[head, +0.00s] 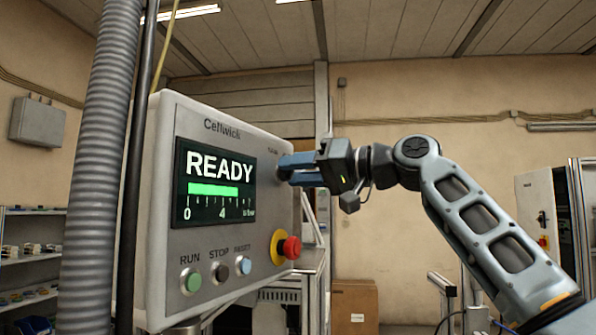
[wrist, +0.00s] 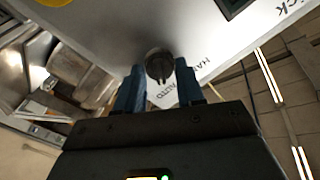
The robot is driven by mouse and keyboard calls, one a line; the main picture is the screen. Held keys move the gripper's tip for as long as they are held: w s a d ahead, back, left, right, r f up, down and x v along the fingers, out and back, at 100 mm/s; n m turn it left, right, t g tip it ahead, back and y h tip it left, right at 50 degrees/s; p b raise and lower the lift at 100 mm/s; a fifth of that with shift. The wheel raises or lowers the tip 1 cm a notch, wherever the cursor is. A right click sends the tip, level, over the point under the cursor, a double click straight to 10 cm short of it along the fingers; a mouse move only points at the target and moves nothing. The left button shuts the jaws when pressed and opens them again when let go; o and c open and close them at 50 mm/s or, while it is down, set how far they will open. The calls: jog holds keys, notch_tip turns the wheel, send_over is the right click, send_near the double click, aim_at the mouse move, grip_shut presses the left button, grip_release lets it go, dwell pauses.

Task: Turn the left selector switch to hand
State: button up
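One dark round selector switch (wrist: 159,65) shows on the pale panel face in the wrist view. Partly covered lettering beside it reads like "HA…" and "AUTO". Which mark the knob points at cannot be told. My gripper (wrist: 159,72) has its two blue fingers apart, with the knob between or just beyond their tips; contact cannot be made out. No second selector switch is visible.
The panel carries a READY display (head: 215,184), several push buttons along the bottom, and a red emergency stop (head: 291,248) on a yellow base below my gripper. A grey corrugated hose (head: 98,170) hangs at the left. The space right of the panel is open around my arm.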

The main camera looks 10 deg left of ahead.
jog(key=c, duration=0.6)
jog(key=n+b, duration=0.1)
jog(key=n, duration=0.5)
jog(key=shift+s+n+b, duration=0.1)
jog(key=shift+n+b, duration=0.2)
jog(key=n+b, duration=0.1)
jog(key=n, duration=0.2)
jog(key=shift+a+n, duration=0.1)
jog(key=shift+n, duration=0.2)
jog(key=shift+s+n+b, duration=0.15)
jog(key=shift+n+b, duration=0.25)
jog(key=shift+n, duration=1.5)
